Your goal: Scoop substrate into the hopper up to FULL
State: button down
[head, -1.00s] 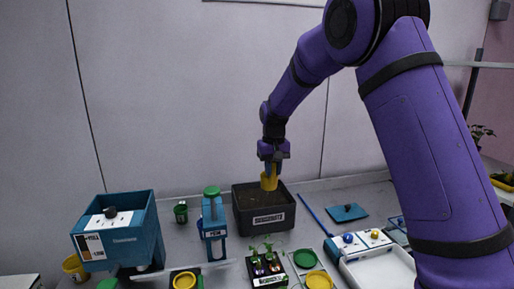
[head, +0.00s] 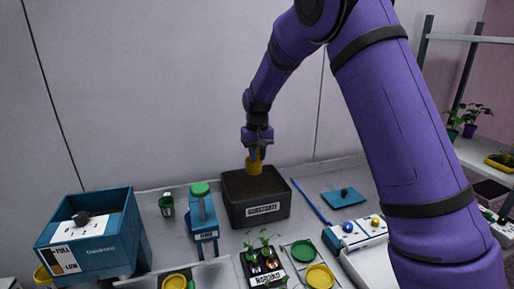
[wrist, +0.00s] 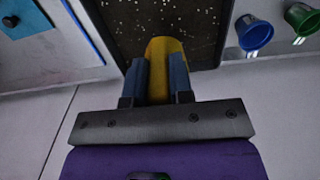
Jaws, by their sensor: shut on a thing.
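My gripper (head: 256,154) is shut on a yellow scoop (head: 253,167) at the back of the black substrate bin (head: 262,210). In the wrist view the yellow scoop (wrist: 165,68) sits between the two blue fingers, over dark, white-specked substrate (wrist: 140,20). I cannot tell whether the scoop touches the substrate or what it holds. The blue hopper (head: 125,232) stands at the left, with a FULL and LOW label (head: 64,260) on its front. A white panel with a dark knob (head: 83,217) is on its top. The hopper's fill level is hidden.
A blue stand with a green top (head: 201,210) stands between hopper and bin. Plants in a black tray (head: 264,262) and round green and yellow pads are in front. A blue rod (head: 311,202) lies right of the bin.

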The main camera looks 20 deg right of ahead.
jog(key=shift+f, duration=5.7)
jog(key=shift+r, duration=7.55)
